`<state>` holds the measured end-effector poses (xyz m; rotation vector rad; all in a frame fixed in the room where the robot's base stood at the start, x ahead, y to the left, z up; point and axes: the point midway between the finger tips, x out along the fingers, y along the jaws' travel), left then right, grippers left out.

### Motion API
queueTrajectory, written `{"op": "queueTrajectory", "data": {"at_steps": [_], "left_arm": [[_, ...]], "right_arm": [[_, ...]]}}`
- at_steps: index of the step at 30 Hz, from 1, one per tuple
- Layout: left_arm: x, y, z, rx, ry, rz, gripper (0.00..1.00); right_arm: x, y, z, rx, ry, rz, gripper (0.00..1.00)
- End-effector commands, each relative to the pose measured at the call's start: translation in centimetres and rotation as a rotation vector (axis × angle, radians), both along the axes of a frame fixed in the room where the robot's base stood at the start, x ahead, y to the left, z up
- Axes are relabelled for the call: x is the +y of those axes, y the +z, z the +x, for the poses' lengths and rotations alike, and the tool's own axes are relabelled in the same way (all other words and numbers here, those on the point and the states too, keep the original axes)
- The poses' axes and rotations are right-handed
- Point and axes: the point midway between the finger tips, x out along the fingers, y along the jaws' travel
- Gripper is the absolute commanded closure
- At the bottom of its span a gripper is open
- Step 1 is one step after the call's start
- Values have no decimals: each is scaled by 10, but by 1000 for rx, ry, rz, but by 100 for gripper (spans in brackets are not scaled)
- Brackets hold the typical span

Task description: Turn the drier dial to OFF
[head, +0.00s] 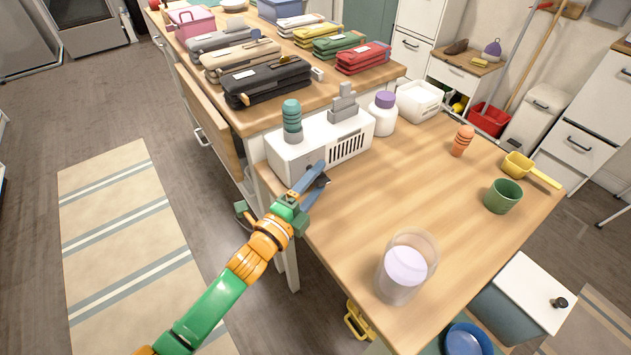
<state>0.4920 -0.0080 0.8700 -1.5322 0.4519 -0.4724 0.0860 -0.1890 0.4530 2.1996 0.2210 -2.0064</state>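A white box-shaped appliance (290,157) with dark vent slots on its front stands on the near wooden table, at the table's left rear. I take it for the drier but cannot be sure. No dial or OFF mark can be made out; the gripper covers part of the appliance's lower left front. My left gripper (323,173) is at that lower left front, close to the table edge. My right gripper is not in view.
A teal ribbed object (292,113) and a grey piece (343,104) stand on the appliance. A purple-capped white bottle (383,118) is to its right. A clear jar (405,268), green cup (501,197) and yellow scoop (518,165) stand on the table. Its middle is clear.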

Motion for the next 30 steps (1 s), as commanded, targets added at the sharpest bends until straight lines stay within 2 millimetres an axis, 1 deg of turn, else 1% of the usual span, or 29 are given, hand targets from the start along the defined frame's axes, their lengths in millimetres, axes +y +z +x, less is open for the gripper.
{"op": "queueTrajectory", "data": {"at_steps": [2, 5, 10, 12, 14, 17, 24, 26, 28, 29, 30], "left_arm": [[0, 0, 0, 0, 0, 0, 29], [7, -1, -9, 1, 1, 2, 29], [27, -2, -40, 2, 0, 2, 29], [33, -3, -50, 2, 0, 1, 29], [37, -2, -55, 2, 0, 1, 29], [40, -1, -59, 0, 0, 0, 29], [38, 1, -60, 4, -5, -14, 29], [31, 8, -62, 22, -31, -81, 29], [14, 30, -70, 78, -99, -274, 29], [6, 46, -75, 114, -138, -402, 29], [-3, 70, -80, 170, -193, -607, 29]], "right_arm": [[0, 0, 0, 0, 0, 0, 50], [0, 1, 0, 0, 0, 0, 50], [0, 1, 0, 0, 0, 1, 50], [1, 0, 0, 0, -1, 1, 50], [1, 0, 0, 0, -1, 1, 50], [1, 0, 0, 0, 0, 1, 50], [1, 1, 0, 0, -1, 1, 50], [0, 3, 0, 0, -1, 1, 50], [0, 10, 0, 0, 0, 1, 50], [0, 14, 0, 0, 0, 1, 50], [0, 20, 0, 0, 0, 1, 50]]}}
